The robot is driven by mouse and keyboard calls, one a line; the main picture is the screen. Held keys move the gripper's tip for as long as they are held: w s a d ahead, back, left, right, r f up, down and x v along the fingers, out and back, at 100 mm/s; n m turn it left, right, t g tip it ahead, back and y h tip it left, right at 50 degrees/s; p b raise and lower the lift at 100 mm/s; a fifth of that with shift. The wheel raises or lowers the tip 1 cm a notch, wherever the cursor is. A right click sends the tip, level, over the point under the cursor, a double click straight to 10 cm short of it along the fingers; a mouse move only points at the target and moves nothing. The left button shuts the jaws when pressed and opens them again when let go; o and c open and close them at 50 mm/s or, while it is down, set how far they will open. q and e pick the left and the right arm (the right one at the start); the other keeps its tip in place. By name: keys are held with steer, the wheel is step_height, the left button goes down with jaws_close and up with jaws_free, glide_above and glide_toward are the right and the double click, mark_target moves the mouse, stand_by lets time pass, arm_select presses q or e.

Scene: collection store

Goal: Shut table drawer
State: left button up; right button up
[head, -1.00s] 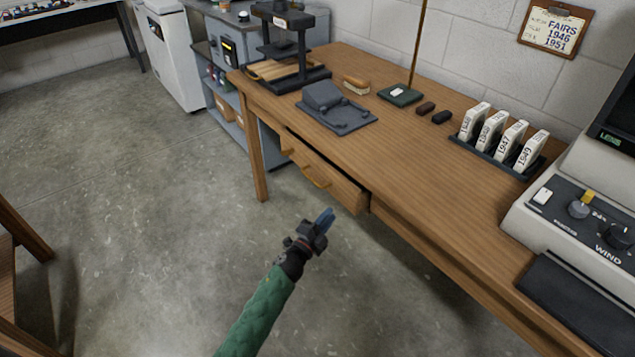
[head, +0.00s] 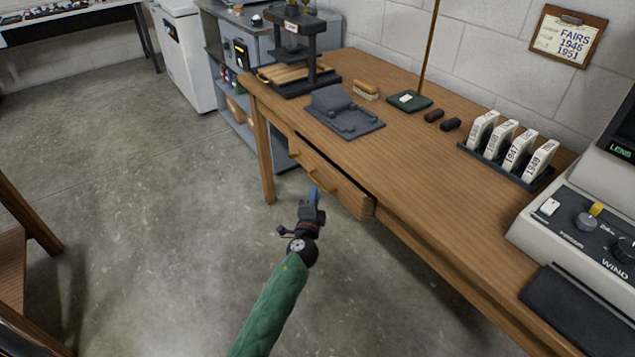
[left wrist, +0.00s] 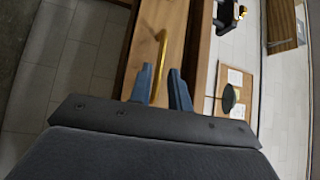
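The table drawer (head: 350,199) is wooden and stands partly pulled out under the front edge of the wooden table (head: 420,200). A dark gap shows above its front. Its brass handle (head: 323,183) is a curved bar on the front. My left gripper (head: 314,193) is in front of the drawer, its blue fingers close to the handle. In the left wrist view the fingers (left wrist: 161,84) are apart, with the brass handle (left wrist: 160,55) showing between them. The drawer front (left wrist: 176,40) is just beyond; contact cannot be told. My right gripper is not in view.
The tabletop holds a black press (head: 290,50), a grey block device (head: 335,108), a rack of white boxes (head: 510,145) and a grey machine (head: 575,215). A wooden chair (head: 20,235) stands at the left. The concrete floor (head: 150,180) between is clear.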

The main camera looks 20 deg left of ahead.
mark_target(317, 182)
arm_select(q)
steer(key=shift+w+a+r, duration=0.1)
steer(key=shift+w, duration=0.85)
steer(key=shift+w+a+r, duration=0.15)
steer(key=shift+w, duration=0.75)
steer(key=shift+w+a+r, duration=0.1)
steer(key=shift+w, duration=0.85)
jaws_close()
